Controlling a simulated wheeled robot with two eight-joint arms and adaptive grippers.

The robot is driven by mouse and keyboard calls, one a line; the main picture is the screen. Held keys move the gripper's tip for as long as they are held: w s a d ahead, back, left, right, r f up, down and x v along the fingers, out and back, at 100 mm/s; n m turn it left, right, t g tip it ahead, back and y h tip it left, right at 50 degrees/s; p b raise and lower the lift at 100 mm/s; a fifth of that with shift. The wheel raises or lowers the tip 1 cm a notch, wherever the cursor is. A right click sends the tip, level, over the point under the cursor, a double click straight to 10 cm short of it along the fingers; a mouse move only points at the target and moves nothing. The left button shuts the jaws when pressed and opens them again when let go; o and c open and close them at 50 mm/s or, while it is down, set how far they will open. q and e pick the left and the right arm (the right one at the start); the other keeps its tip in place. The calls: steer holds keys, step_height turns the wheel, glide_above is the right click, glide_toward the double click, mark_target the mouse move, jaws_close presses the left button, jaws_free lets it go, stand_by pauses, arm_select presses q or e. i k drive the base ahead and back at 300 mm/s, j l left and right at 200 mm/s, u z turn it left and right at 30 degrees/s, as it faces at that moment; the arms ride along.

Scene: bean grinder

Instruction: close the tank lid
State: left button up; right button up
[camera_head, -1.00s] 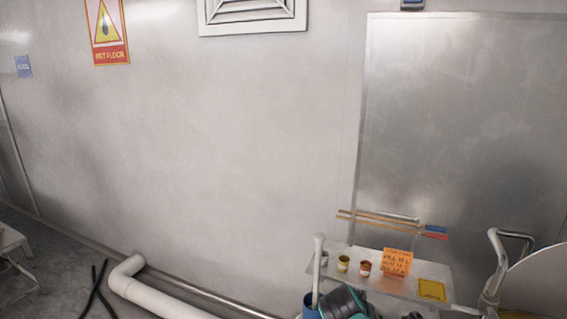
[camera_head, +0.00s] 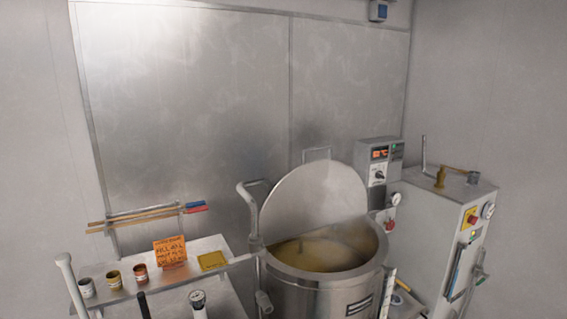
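The tank (camera_head: 320,294) is a round steel vessel right of centre with yellowish contents showing inside. Its lid (camera_head: 312,205) is a round steel disc standing raised at the back of the rim, so the tank is open. A bent steel pipe (camera_head: 247,205) rises at the tank's left side. Neither of my grippers shows in the view.
A control box (camera_head: 380,165) with a red display stands behind the tank. A steel cabinet (camera_head: 450,215) with a gauge stands to the right. A shelf (camera_head: 215,243) with small cups and an orange note (camera_head: 171,251) is at the left.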

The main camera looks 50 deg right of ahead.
mark_target(272, 224)
steer(key=z, duration=1.95)
